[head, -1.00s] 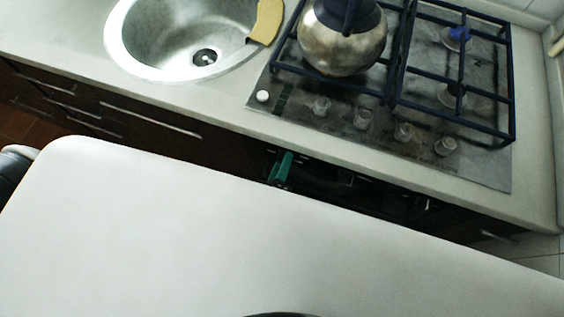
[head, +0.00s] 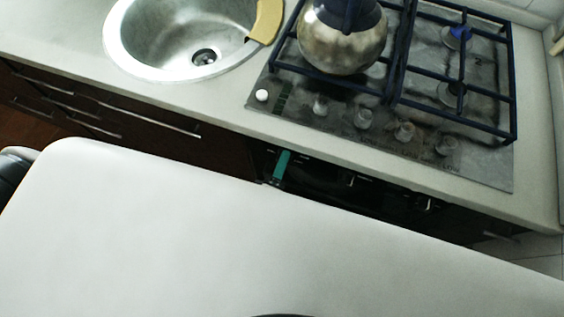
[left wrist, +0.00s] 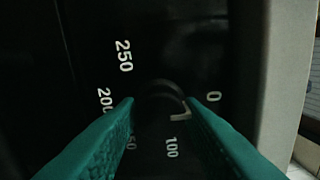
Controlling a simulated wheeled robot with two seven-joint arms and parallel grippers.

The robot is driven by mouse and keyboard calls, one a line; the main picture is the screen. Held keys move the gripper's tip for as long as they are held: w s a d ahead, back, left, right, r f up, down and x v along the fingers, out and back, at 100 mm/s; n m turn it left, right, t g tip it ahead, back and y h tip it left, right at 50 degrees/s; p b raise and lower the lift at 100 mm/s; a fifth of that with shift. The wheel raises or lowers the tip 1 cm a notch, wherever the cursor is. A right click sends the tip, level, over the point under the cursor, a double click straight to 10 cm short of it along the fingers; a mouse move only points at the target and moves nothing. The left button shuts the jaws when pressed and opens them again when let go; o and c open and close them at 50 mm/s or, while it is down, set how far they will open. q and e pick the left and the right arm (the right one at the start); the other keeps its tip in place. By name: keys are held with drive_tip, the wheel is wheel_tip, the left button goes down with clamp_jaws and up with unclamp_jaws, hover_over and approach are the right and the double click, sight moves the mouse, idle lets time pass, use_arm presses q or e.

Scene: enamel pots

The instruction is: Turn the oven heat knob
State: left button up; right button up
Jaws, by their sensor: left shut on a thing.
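The oven heat knob (left wrist: 162,92) is a dark round knob on the black oven panel, in the left wrist view. The numbers 0, 100, 200 and 250 are printed around it, with a pale mark by the right fingertip. My left gripper (left wrist: 159,106) has green fingers on both sides of the knob and is shut on it. In the head view, one green finger of my left gripper (head: 281,165) shows at the oven front below the stove, partly hidden by the white surface in front. My right gripper is not in view.
The gas stove (head: 480,155) with black grates and several top knobs lies above the oven. A metal kettle (head: 341,50) stands on it. A round sink (head: 130,40) is to the left. A broad white surface (head: 230,235) fills the foreground.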

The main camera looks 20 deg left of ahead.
use_arm(q)
drive_tip(key=o, duration=0.9)
drive_tip(key=s, duration=0.4)
drive_tip(key=s+b, duration=0.1)
drive_tip(key=s, duration=0.7)
drive_tip(key=shift+a+b, duration=0.25)
drive_tip(key=shift+b, duration=0.15)
